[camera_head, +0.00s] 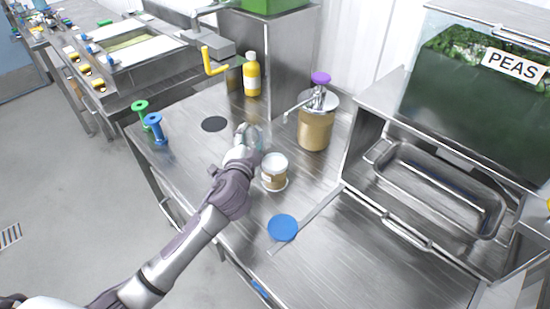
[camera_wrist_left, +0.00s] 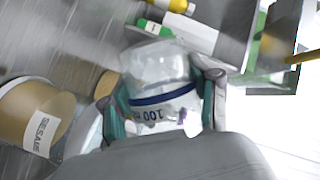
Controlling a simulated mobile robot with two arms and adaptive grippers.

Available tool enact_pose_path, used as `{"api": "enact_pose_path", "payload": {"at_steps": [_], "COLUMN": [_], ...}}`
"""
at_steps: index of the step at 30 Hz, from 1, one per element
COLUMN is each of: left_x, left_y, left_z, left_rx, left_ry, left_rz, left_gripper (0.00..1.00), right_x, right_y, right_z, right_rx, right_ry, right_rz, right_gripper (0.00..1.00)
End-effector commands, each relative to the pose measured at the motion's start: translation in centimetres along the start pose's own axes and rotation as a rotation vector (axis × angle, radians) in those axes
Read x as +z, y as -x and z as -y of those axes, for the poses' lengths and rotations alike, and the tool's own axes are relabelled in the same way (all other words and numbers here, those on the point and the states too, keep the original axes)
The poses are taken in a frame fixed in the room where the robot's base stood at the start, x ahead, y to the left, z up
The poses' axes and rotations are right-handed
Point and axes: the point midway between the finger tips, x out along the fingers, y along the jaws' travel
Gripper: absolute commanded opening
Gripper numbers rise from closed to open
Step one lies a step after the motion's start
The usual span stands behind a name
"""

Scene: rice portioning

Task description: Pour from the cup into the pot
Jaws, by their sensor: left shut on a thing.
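My left gripper (camera_head: 250,146) is shut on a clear cup (camera_head: 246,132) above the steel counter. In the left wrist view the cup (camera_wrist_left: 158,75) sits between the two fingers (camera_wrist_left: 160,108) and shows a dark blue band and a "100" mark. Its contents are hard to make out. The small pot (camera_head: 274,164), tan with a pale top and a white label, stands on a round white base just right of my left gripper. The cup is beside the pot, not over it. My right gripper is not in view.
A tan pump jar (camera_head: 315,130) with a purple knob stands behind the pot. A yellow bottle (camera_head: 251,76) stands at the back. Blue (camera_head: 154,127) and green (camera_head: 140,112) spools stand left. A blue disc (camera_head: 282,228) lies in front; a metal tray (camera_head: 435,190) is right.

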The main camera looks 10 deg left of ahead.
Motion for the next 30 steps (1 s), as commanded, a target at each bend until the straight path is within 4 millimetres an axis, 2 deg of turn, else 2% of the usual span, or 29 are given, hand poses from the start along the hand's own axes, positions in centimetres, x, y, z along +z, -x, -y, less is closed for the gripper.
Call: {"api": "enact_pose_path", "payload": {"at_steps": [1, 9, 11, 17, 20, 23, 27, 30], "left_x": [-0.1, 2.4, 3.5, 5.7, 6.1, 6.8, 6.8, 6.9], "left_y": [0.1, -0.9, -1.2, -1.8, -2.1, -2.3, -2.5, -2.5], "left_z": [0.1, -0.5, -1.9, -3.6, -2.9, -3.1, -2.2, -2.2], "left_rx": [0.037, 0.174, 0.186, 0.225, 0.259, 0.292, 0.326, 0.344], "left_ry": [0.085, 0.42, 0.446, 0.542, 0.626, 0.703, 0.788, 0.826], "left_rz": [0.016, 0.065, 0.067, 0.08, 0.093, 0.105, 0.115, 0.119], "left_gripper": [0.2, 0.2, 0.2, 0.2, 0.2, 0.2, 0.2, 0.2], "right_x": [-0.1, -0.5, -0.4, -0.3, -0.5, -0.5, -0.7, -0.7], "right_y": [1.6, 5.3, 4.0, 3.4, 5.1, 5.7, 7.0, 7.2], "right_z": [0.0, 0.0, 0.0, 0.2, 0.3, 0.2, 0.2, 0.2], "right_rx": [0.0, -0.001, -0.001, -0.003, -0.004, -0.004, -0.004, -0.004], "right_ry": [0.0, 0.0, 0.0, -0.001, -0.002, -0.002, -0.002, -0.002], "right_rz": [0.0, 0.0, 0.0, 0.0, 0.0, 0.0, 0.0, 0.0], "right_gripper": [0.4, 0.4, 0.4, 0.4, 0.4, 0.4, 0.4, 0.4]}}
